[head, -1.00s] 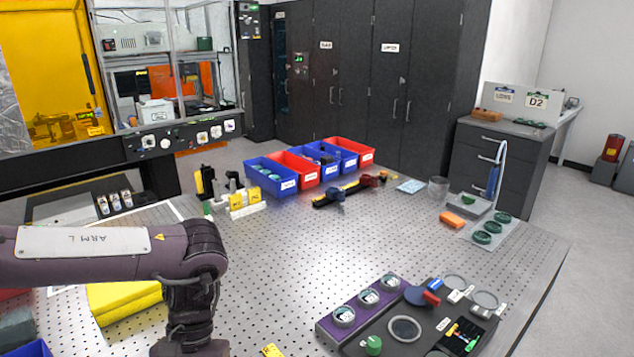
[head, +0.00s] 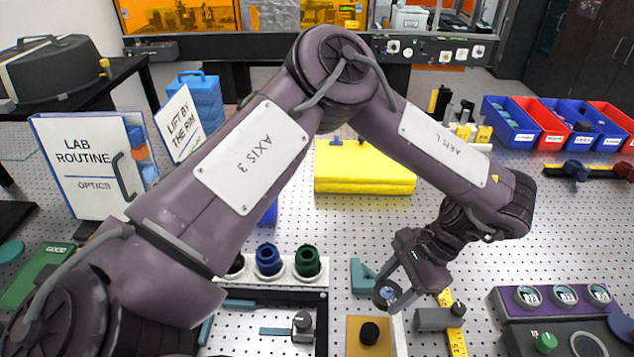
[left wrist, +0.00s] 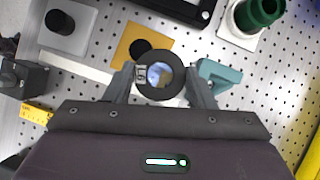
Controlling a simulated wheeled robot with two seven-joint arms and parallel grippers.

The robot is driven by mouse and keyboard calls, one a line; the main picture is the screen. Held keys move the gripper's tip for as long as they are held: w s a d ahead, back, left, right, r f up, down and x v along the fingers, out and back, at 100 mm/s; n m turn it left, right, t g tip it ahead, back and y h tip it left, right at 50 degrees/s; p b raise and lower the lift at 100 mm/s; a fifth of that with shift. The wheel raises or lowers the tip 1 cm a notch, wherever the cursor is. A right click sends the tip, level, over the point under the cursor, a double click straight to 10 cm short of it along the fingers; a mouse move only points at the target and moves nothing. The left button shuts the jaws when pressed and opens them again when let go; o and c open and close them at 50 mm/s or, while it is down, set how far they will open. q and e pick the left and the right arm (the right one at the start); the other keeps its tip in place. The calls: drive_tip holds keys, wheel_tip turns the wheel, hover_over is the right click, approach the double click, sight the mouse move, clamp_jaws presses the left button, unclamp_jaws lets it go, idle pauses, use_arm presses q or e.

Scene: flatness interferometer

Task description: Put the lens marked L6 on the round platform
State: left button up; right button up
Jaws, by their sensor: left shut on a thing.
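My left gripper (head: 389,296) is shut on a small round lens (head: 386,293) with a dark rim, held above the perforated table. In the left wrist view the lens (left wrist: 161,84) sits between the two fingertips (left wrist: 160,80); its white label is too small to read surely. A purple rack (head: 510,305) at the lower right holds three labelled round lenses. Beside it a dark panel (head: 530,335) carries a green knob and a round disc (head: 588,345), cut by the frame's edge. I cannot tell whether this disc is the round platform. My right gripper is not in view.
A yellow foam block (head: 365,175) and blue and red bins (head: 510,125) stand farther back.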

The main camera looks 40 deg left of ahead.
use_arm(q)
drive_tip(key=w+a+r+m+t+y+p, duration=0.2)
drive_tip(key=w+a+r+m+t+p, duration=0.3)
drive_tip(key=w+a+m, duration=0.55)
drive_tip(key=a+r+m+t+p, duration=0.2)
drive_tip(key=a+m, duration=0.3)
drive_tip(key=a, duration=0.5)
drive_tip(key=w+a+r+m+t+h+p, duration=0.1)
drive_tip(key=a+m, duration=0.4)
drive_tip(key=a, duration=0.5)
drive_tip(key=shift+r+m+t+h+p, duration=0.35)
drive_tip(key=shift+r+t+p, duration=0.15)
drive_tip(key=shift+r+t, duration=0.45)
drive_tip(key=shift+w+d, duration=0.1)
drive_tip(key=shift+w, duration=0.05)
